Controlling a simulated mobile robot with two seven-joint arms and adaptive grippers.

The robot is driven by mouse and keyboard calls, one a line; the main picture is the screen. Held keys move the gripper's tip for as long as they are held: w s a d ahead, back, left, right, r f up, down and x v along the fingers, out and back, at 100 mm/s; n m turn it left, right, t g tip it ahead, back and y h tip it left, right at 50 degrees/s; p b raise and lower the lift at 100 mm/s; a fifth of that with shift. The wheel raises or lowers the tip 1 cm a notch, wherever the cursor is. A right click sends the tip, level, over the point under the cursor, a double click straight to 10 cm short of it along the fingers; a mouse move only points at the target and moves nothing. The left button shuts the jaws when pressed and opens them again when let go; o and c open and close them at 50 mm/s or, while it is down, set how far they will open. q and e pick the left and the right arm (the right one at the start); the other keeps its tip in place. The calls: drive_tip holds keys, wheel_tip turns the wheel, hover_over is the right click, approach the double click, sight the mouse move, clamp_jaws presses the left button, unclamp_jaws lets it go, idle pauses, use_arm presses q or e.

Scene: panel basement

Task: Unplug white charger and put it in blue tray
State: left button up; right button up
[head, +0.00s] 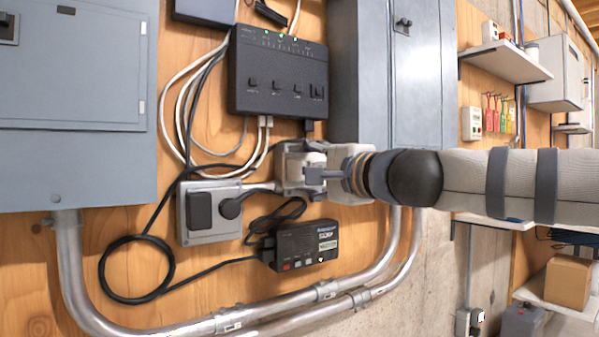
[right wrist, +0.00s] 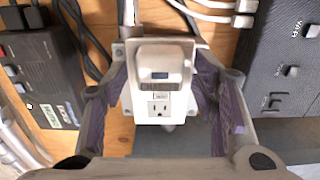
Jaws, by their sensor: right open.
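The white charger (right wrist: 161,62), a rounded block with a small blue-dark port, sits in the upper socket of a white outlet plate (right wrist: 176,118) in the right wrist view. The lower socket is empty. My right gripper (right wrist: 162,95) is open, its purple-padded fingers on either side of the charger and plate; contact is not clear. In the head view my right gripper (head: 292,168) covers this spot, so the charger cannot be made out there. I cannot clearly identify the blue tray; my right arm hides part of the shelf at right. My left gripper is not in view.
A black switch box (head: 278,75) with white cables is above the gripper, and a small black device (head: 305,246) is below. A grey box with black plugs (head: 208,212) is to the left. Grey cabinets (head: 75,100) flank the wood panel. A cardboard box (head: 569,282) stands lower right.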

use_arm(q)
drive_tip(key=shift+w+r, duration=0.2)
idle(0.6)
use_arm(e)
drive_tip(key=shift+c, duration=0.5)
clamp_jaws()
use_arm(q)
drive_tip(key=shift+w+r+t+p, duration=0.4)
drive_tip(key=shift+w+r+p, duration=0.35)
use_arm(e)
drive_tip(key=v, duration=0.6)
drive_tip(key=d+f+m+t+h, duration=0.1)
drive_tip(key=d+f+h, duration=0.15)
drive_tip(key=f, duration=0.95)
drive_tip(key=d+f+m+t+h, duration=0.1)
drive_tip(key=d+f+m+h, duration=0.15)
drive_tip(key=f, duration=0.95)
drive_tip(key=s+d+f+m+h, duration=0.1)
drive_tip(key=s+d+f+h, duration=0.1)
drive_tip(key=s, duration=0.4)
drive_tip(key=s+d+f+m+t+h, duration=0.1)
drive_tip(key=s+d+f, duration=0.3)
drive_tip(key=s+f, duration=0.1)
drive_tip(key=s+d+f+m+h, duration=0.1)
drive_tip(key=s+d+f, duration=0.3)
drive_tip(key=s, duration=0.4)
drive_tip(key=shift+f+m+h, duration=0.2)
drive_tip(key=shift+m+h, duration=0.15)
drive_tip(key=shift+h, duration=0.45)
